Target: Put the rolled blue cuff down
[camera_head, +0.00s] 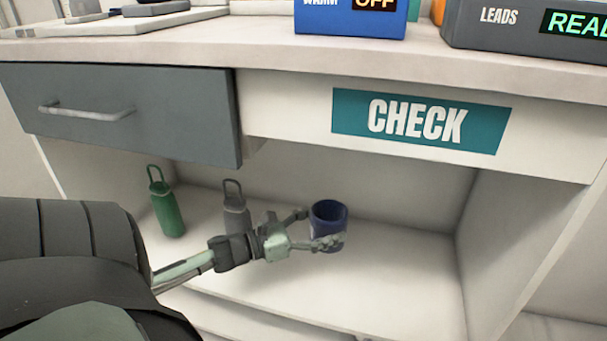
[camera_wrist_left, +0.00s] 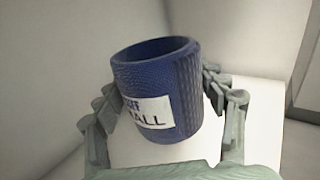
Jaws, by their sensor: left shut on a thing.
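The rolled blue cuff (camera_head: 328,214) is a dark blue open cylinder. In the head view it is inside the open shelf under the counter, at the end of my left gripper (camera_head: 318,230). In the left wrist view the cuff (camera_wrist_left: 158,75) is tilted, with a white label partly reading "ALL" facing me. My left gripper (camera_wrist_left: 165,105) has its fingers on both sides of the cuff and is shut on it. I cannot tell whether the cuff's underside touches the shelf floor (camera_head: 390,265). My right gripper is not in view.
A green bottle (camera_head: 167,205) and a grey bottle (camera_head: 235,208) stand on the shelf left of the cuff. The shelf's right part is clear. Above are a grey drawer (camera_head: 150,125), the "CHECK" sign (camera_head: 420,122) and the counter edge (camera_head: 270,55).

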